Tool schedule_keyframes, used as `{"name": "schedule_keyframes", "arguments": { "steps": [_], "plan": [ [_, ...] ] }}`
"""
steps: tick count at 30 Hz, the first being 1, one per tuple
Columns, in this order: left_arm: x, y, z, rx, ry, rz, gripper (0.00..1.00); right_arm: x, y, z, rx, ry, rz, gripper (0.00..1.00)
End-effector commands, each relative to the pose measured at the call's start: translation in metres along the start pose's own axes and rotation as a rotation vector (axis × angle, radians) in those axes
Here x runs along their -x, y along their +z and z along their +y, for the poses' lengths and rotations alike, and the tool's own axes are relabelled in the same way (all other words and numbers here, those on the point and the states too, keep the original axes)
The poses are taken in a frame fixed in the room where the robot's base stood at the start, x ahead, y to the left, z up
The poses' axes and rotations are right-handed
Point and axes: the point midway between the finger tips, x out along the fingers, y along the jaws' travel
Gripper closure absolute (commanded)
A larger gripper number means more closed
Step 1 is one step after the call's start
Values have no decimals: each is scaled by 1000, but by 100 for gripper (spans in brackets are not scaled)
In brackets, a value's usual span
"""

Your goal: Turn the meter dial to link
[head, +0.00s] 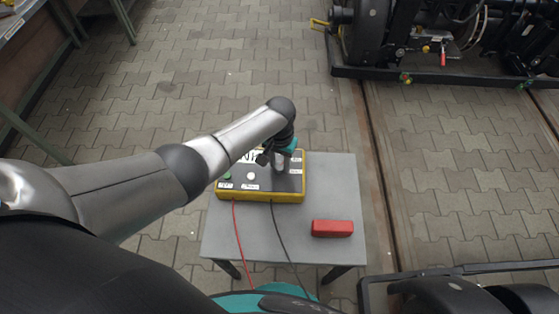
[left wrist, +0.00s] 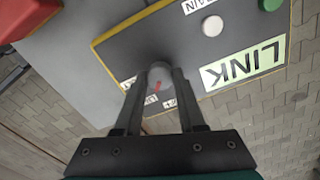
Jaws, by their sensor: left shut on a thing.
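The meter (head: 262,195) is a dark-topped yellow box on a small grey table. In the left wrist view the meter's dark face (left wrist: 125,50) carries a round grey dial (left wrist: 160,72) with a red mark, several small white labels partly hidden by the fingers, and a pale green panel (left wrist: 243,65) reading LINK. My left gripper (head: 280,167) comes down onto the meter from above. In the left wrist view its two fingers are shut on the dial, one on each side. My right gripper is not in view.
The grey table (head: 335,185) also holds a red block (head: 332,228) right of the meter. A red lead (head: 237,225) and a black lead (head: 280,235) run from the meter's front. A white button (left wrist: 212,25) and a green one (left wrist: 270,4) sit on its face.

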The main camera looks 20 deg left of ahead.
Motion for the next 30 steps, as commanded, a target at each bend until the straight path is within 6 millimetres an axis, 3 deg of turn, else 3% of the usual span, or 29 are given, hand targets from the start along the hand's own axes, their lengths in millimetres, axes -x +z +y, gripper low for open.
{"name": "schedule_keyframes", "arguments": {
  "steps": [17, 18, 25, 30],
  "plan": [
    [0, 0, 0, -38, 0, -1, 100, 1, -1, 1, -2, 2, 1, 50],
    [0, 0, 0, -38, 0, -1, 59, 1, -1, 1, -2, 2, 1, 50],
    [0, 0, 0, -37, 0, -1, 33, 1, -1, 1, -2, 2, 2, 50],
    [0, 0, 0, -37, 0, 0, 31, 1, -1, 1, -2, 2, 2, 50]
  ]
}}
